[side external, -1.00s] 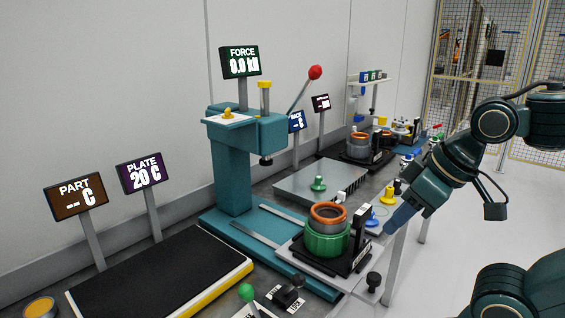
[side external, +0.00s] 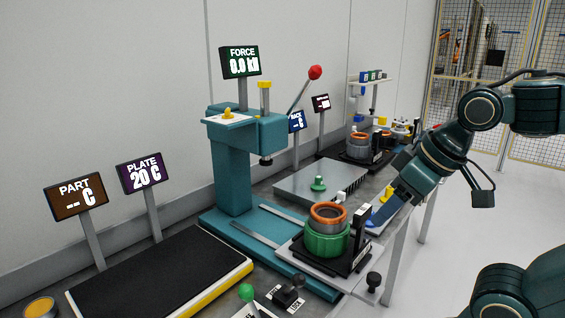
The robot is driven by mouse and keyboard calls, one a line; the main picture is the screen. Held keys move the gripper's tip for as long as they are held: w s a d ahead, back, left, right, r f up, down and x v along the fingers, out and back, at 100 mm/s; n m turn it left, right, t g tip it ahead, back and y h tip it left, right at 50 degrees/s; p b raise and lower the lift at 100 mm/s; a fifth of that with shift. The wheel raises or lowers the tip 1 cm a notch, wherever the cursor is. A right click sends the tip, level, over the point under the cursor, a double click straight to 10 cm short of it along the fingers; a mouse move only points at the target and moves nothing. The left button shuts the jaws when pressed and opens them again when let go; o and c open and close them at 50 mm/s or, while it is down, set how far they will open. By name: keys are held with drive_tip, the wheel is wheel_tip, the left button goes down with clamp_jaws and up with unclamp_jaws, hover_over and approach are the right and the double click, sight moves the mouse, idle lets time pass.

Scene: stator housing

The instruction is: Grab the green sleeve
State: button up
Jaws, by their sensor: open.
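The green sleeve (side external: 327,243) is a ribbed green ring standing upright on a black fixture on a light plate, in front of the teal press. A dark cylinder with an orange rim (side external: 328,212) stands inside it and rises above its top edge. My gripper (side external: 383,216) is at the end of the arm coming in from the right. It is open, pointing down and left, to the right of the sleeve and apart from it. Its fingertips are small and hard to make out, above or beside a small tray of coloured parts.
A black upright block (side external: 361,228) stands on the fixture between my gripper and the sleeve. The teal press (side external: 233,170) rises behind left. A grey plate with a green knob (side external: 318,184) lies behind. A black-topped plate (side external: 160,272) is at left front.

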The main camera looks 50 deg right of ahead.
drive_tip(key=w+d+r+m, duration=0.1)
drive_tip(key=w+d, duration=0.4)
drive_tip(key=w, duration=0.3)
drive_tip(key=w+d+r+h, duration=0.1)
drive_tip(key=w+d, duration=0.5)
drive_tip(key=w, duration=0.3)
drive_tip(key=w+d+r+m, duration=0.1)
drive_tip(key=w+d, duration=0.4)
drive_tip(key=w, duration=0.3)
drive_tip(key=w+d+f, duration=0.3)
drive_tip(key=d+f, duration=0.2)
drive_tip(key=d, duration=0.3)
drive_tip(key=w+d+f+m, duration=0.1)
drive_tip(key=w+d+f, duration=0.2)
drive_tip(key=d+f, duration=0.3)
drive_tip(key=w+d+f+m+h, duration=0.1)
drive_tip(key=w+d+f, duration=0.3)
drive_tip(key=d, duration=0.8)
drive_tip(key=shift+f, duration=0.75)
hover_over(319, 182)
drive_tip(key=s, duration=0.3)
drive_tip(key=shift+w+d+f, duration=0.1)
drive_tip(key=shift+w+f, duration=0.05)
drive_tip(key=shift+f, duration=1.7)
drive_tip(key=shift+w+d+f, duration=0.1)
drive_tip(key=shift+f, duration=1.7)
drive_tip(key=shift+f, duration=0.1)
